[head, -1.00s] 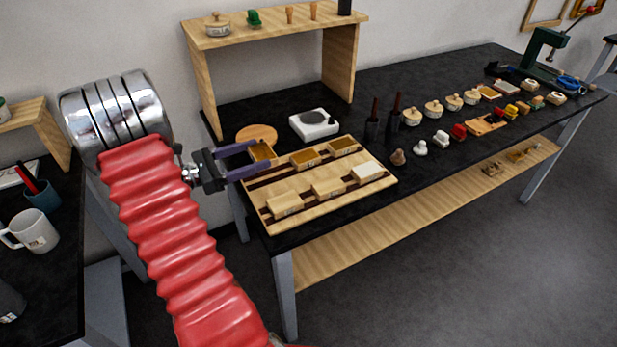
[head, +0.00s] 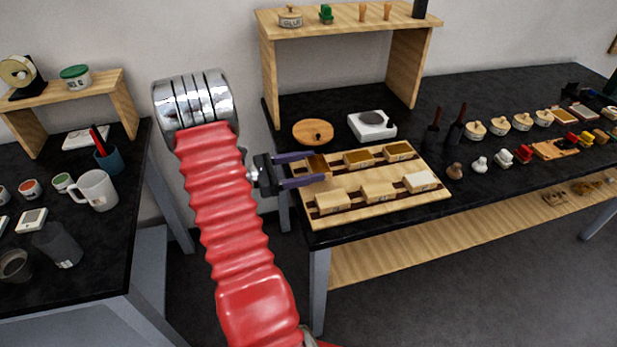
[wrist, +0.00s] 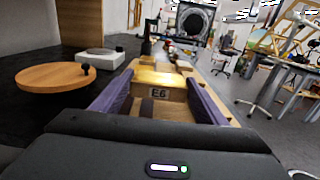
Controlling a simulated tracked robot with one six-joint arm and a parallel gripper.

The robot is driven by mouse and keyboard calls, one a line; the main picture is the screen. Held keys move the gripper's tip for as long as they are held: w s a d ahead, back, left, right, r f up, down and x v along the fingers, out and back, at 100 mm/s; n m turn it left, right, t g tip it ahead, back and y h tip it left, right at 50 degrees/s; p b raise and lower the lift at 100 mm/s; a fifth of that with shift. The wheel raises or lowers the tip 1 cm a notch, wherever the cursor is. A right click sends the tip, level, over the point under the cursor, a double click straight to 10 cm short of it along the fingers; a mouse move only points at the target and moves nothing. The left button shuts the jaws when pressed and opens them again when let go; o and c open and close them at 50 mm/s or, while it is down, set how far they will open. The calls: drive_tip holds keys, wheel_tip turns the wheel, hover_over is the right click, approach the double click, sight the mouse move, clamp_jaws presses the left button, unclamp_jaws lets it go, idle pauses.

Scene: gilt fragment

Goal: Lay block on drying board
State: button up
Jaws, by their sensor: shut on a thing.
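A block labelled E6 (wrist: 159,83), with a golden-brown top, is between my gripper's purple fingers; it also shows in the head view (head: 318,163). My gripper (head: 311,168) is shut on it, one finger on each side. The block is at the back left corner of a pale wooden board with dark strips (head: 352,218), which looks like the drying board. I cannot tell whether the block touches the board or hangs just above it. Two brown-topped blocks (head: 358,158) stand along the board's back row, and three pale blocks (head: 378,191) along its front row.
A round wooden disc (head: 313,131) and a white device with a grey round top (head: 372,125) lie behind the board. A wooden shelf (head: 349,17) rises over them. A second table (head: 85,240) with a mug (head: 94,190) is at left.

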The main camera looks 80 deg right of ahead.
drive_tip(key=shift+f, duration=1.85)
drive_tip(key=o, duration=1.1)
drive_tip(key=shift+f, duration=0.1)
drive_tip(key=shift+c, duration=0.2)
drive_tip(key=v, duration=1.2)
drive_tip(key=shift+w, duration=0.1)
